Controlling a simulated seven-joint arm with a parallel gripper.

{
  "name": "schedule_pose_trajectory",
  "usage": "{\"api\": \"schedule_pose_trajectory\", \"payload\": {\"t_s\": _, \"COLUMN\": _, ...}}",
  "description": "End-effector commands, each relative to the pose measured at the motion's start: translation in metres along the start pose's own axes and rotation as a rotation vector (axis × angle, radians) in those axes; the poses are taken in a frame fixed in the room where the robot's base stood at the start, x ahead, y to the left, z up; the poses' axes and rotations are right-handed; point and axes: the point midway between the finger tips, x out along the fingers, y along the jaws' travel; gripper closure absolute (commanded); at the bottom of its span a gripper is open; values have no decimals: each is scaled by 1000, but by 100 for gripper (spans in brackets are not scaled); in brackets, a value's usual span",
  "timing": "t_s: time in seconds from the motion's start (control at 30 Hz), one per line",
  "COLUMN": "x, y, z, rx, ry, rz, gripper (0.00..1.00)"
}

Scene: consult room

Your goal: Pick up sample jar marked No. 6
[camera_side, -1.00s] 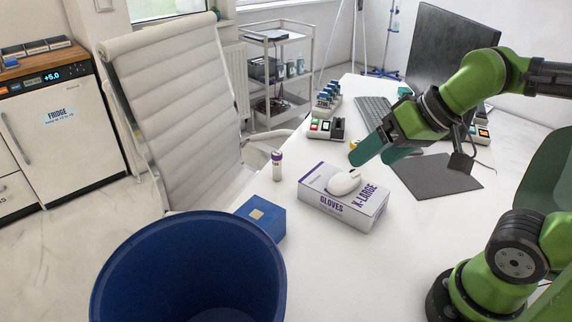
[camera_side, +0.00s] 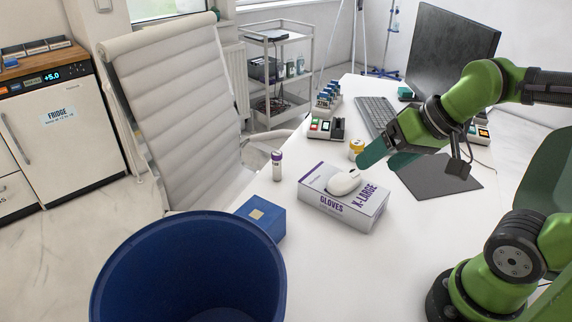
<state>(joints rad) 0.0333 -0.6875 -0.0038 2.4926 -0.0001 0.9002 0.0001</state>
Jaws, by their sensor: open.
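A small jar with a yellow lid (camera_side: 356,147) stands on the white desk behind the glove box; it may be the sample jar, but no number can be read on it. My gripper (camera_side: 381,157) is open, with teal fingers pointing down and to the left. It is just right of the yellow-lidded jar and in front of it in this view, holding nothing. Whether the fingers touch the jar cannot be told.
A glove box (camera_side: 343,207) with a white mouse (camera_side: 344,182) on top stands in front of the gripper. A small tube (camera_side: 277,165), a blue box (camera_side: 262,216), a keyboard (camera_side: 377,114), a monitor (camera_side: 449,62) and a dark mat (camera_side: 437,175) are around. A blue bin (camera_side: 190,222) is at front left.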

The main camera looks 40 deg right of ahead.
Motion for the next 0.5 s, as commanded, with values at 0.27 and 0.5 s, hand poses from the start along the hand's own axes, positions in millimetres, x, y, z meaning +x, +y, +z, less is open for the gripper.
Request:
{"api": "schedule_pose_trajectory", "payload": {"t_s": 0.27, "x": 50, "y": 56, "z": -81, "rx": 147, "ry": -88, "rz": 173, "gripper": 23}}
{"api": "schedule_pose_trajectory", "payload": {"t_s": 0.5, "x": 102, "y": 142, "z": -159, "rx": 193, "ry": -110, "rz": 331, "gripper": 23}}
